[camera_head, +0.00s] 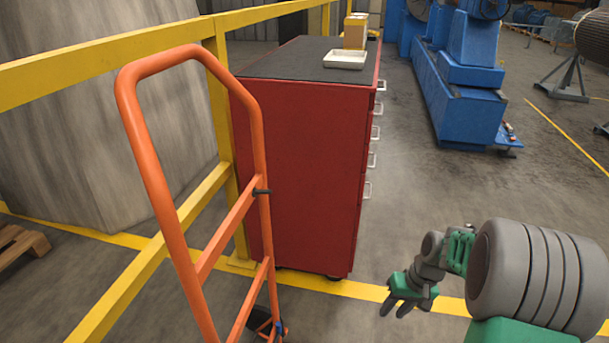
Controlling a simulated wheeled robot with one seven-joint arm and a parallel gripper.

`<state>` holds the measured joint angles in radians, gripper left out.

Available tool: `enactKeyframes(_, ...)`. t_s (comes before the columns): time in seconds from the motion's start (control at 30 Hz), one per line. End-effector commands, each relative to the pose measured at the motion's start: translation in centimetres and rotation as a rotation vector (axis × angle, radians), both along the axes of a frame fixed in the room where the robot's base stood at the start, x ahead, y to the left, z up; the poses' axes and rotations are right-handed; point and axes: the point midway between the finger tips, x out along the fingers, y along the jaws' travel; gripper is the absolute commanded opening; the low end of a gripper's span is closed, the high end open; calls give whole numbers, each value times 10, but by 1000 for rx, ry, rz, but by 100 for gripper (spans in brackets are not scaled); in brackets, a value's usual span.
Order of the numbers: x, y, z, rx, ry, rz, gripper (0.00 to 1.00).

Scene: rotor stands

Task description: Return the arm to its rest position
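My gripper (394,307) is at the lower right, at the end of my grey and green arm. It hangs over the floor, in front of and to the right of the red cabinet. Its dark fingers point down and to the left. Two fingertips show with a gap between them, and nothing is seen between them. The thick grey ribbed part at the right edge is my own arm and hides the floor behind it.
An orange hand truck (155,185) stands at the left by a yellow railing (100,68). The red tool cabinet (305,170) carries a white tray (345,60) and a cardboard box (355,32). A blue machine (455,100) stands behind. Bare floor (430,190) lies right of the cabinet.

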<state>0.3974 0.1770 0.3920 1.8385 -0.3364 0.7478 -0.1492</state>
Motion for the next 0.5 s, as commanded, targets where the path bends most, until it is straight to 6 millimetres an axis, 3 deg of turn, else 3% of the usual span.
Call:
enactKeyframes(0.03,-3,9,52,-28,-18,12,32)
enactKeyframes(0.1,-11,21,98,-66,-36,18,32)
enactKeyframes(0.27,-38,47,203,-145,-91,23,32)
enactKeyframes(0.4,-74,68,289,-201,-152,19,32)
enactKeyframes(0.5,-99,77,331,-226,-193,11,32)
